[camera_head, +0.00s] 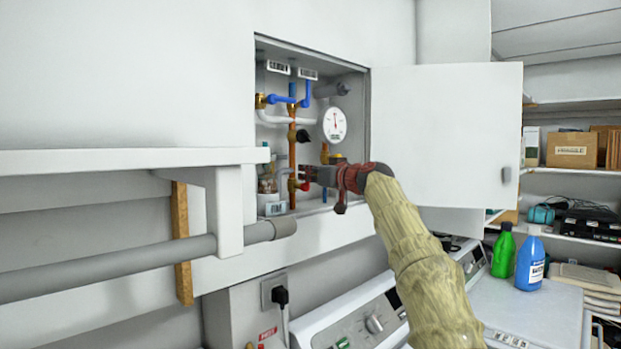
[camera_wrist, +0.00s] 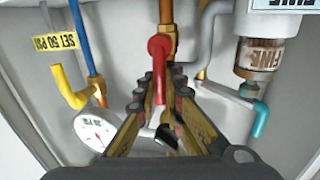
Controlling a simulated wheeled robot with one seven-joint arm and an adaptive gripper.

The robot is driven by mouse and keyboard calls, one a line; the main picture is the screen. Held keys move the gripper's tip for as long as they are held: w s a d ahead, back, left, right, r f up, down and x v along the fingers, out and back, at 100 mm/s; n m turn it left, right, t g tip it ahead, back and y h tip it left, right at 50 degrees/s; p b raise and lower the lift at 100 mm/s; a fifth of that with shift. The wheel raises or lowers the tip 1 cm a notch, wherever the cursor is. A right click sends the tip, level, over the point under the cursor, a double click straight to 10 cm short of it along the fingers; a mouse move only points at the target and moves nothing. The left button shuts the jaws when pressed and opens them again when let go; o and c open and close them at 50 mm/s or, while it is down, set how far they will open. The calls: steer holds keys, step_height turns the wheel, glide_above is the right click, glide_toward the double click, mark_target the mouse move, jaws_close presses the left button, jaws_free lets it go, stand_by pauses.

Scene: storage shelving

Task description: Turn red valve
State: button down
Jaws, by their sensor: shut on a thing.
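The red valve (camera_wrist: 159,48) is a bent red handle on a copper pipe in the wrist view. Its lower part lies between the two fingers of my gripper (camera_wrist: 161,80), which is shut on it. In the head view the red valve (camera_head: 293,186) shows low on the copper pipe inside an open wall cabinet. My gripper (camera_head: 307,173) reaches into the cabinet from the right, its fingers at the valve. The fingers partly hide the handle's contact area.
The cabinet door (camera_head: 445,130) stands open to the right. A round gauge (camera_head: 334,124), blue handles (camera_head: 272,99), a yellow handle (camera_wrist: 66,88) and a teal handle (camera_wrist: 262,118) surround the pipes closely. A shelf (camera_head: 130,160) and grey pipe (camera_head: 130,267) lie left.

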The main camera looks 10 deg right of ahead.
steer(key=shift+w+f, duration=0.1)
steer(key=shift+f, duration=0.25)
steer(key=c, duration=2.1)
jaws_free()
steer(key=shift+r, duration=0.15)
steer(key=shift+o, duration=0.9)
steer(key=shift+r, duration=0.1)
steer(key=v, duration=1.2)
